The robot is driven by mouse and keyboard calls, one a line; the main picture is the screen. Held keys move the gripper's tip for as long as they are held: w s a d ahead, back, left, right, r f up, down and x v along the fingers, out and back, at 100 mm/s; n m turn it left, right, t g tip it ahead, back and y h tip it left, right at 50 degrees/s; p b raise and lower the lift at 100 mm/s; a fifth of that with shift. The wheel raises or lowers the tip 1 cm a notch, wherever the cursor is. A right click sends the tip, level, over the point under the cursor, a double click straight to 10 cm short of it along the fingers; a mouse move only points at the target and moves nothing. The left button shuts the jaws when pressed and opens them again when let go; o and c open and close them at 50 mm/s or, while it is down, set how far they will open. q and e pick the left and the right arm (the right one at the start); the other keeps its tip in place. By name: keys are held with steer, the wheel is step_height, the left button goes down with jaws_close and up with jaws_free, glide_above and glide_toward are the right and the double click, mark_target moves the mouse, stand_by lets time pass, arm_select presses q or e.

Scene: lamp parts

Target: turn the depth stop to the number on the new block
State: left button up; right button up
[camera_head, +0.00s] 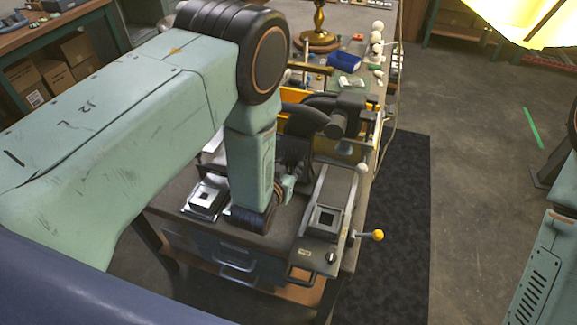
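A grey machine bed (344,190) stands on the workbench, with a square block (327,219) with a dark opening near its front end. A small black knob (331,257) and a pale label (304,252) are on its front; I cannot tell which part is the depth stop, and no number is readable. A second square piece with a dark opening (204,197) lies on the bench to the left. My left gripper (288,187) is mostly hidden behind my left forearm, left of the machine bed; its fingers cannot be made out. My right gripper is out of view.
A lever with a yellow ball (378,235) sticks out to the right of the machine. A dark motor-like machine (340,115) and a blue bin (343,61) stand farther back. A dark floor mat (400,210) lies right of the bench.

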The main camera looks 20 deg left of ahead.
arm_select(q)
steer(key=shift+s+r, duration=0.1)
steer(key=shift+c, duration=0.2)
steer(key=shift+c, duration=1.4)
jaws_close()
